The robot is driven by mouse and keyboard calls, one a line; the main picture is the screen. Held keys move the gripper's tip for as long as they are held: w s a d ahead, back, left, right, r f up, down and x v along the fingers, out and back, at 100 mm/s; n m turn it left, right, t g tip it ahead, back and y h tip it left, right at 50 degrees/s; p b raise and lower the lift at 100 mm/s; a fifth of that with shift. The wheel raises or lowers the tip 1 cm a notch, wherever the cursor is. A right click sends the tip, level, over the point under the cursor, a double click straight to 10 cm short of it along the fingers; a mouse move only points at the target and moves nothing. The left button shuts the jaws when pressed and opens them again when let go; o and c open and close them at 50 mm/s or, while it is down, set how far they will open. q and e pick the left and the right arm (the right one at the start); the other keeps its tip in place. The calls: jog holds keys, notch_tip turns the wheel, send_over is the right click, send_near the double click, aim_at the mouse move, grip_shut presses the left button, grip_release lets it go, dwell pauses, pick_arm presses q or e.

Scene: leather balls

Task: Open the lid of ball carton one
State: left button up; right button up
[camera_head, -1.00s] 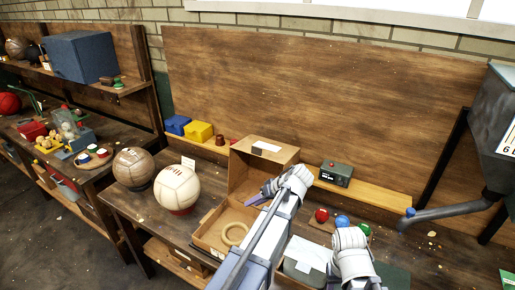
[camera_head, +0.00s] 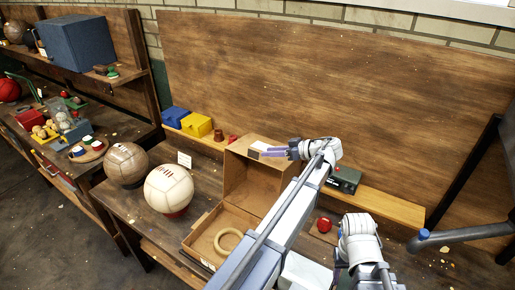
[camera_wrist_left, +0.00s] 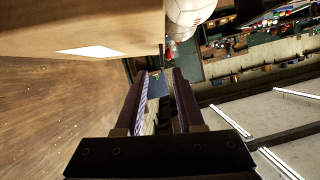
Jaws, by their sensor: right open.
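The cardboard carton (camera_head: 196,236) stands on the bench with a pale ring (camera_head: 228,240) inside. Its lid (camera_head: 246,183) stands raised at the back of the box, with a white label (camera_head: 260,147) near its top edge. My left gripper (camera_head: 266,152) is at the upper right of the lid, fingers pointing left. In the left wrist view the gripper (camera_wrist_left: 158,78) is open with a visible gap between its fingers, and a tan panel with a white patch (camera_wrist_left: 92,52) lies to the left of them. My right gripper (camera_head: 342,272) is low at right, partly hidden by its wrist.
A white ball (camera_head: 168,189) and a brown ball (camera_head: 126,163) sit left of the carton. Blue (camera_head: 175,119) and yellow (camera_head: 196,125) boxes stand behind. A dark green box (camera_head: 344,180) and red ball (camera_head: 324,225) are to the right.

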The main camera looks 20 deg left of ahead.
aim_at(253, 152)
pick_arm(q)
jog(key=shift+s+a, duration=0.15)
jog(key=shift+s, duration=0.1)
jog(key=b+x, duration=0.2)
jog(key=x, duration=0.4)
jog(key=shift+w+a+f+b, duration=0.1)
jog(key=shift+a+f+b, duration=0.2)
jog(key=shift+a+b, duration=0.25)
jog(key=shift+a, duration=0.1)
grip_shut()
dwell(0.8)
